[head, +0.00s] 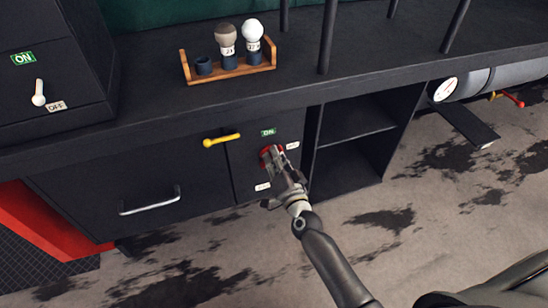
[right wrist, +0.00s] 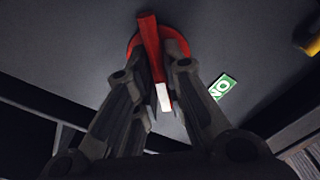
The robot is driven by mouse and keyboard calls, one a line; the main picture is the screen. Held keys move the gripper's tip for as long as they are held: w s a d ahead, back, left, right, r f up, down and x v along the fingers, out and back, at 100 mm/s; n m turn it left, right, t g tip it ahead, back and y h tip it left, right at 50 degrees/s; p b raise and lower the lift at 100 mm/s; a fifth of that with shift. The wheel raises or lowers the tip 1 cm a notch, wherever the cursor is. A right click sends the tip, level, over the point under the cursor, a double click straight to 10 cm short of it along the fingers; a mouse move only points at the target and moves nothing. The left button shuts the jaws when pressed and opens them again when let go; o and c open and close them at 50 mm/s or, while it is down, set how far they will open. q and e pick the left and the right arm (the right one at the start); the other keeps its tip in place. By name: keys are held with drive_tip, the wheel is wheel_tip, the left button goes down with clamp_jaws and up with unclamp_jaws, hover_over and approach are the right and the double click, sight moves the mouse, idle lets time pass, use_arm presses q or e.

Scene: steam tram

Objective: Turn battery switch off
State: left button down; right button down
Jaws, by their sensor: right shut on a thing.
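The battery switch (head: 266,152) is a red rotary knob on a black cabinet panel, mostly hidden behind my right gripper in the head view. A green ON label (head: 268,132) sits above it; small white labels are at its right (head: 292,146) and lower left (head: 262,187), too small to read surely. My right gripper (head: 274,160) is at the knob. In the right wrist view, the knob's red bar handle (right wrist: 150,42), with a white mark at one end, lies between the fingers of the right gripper (right wrist: 158,70), which are shut on it. My left gripper is not in view.
A yellow handle (head: 221,140) sticks out just left of the switch panel. A drawer with a metal handle (head: 150,201) is further left, open shelves (head: 352,118) right. A wooden rack (head: 233,73) with two bulbs stands on the countertop. Another white ON/OFF lever (head: 38,93) is at far left.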

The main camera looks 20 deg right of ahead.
drive_tip(key=shift+m, duration=1)
drive_tip(key=shift+d+f+m, duration=0.1)
drive_tip(key=shift+f+m, duration=0.05)
drive_tip(key=shift+m, duration=0.75)
drive_tip(key=shift+m+b, duration=0.35)
drive_tip(key=shift+m, duration=0.55)
drive_tip(key=shift+f+m, duration=0.1)
drive_tip(key=shift+m, duration=1.2)
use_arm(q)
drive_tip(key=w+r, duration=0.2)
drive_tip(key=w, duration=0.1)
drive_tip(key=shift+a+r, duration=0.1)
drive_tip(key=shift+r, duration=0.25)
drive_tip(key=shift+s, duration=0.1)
use_arm(e)
drive_tip(key=shift+m, duration=0.3)
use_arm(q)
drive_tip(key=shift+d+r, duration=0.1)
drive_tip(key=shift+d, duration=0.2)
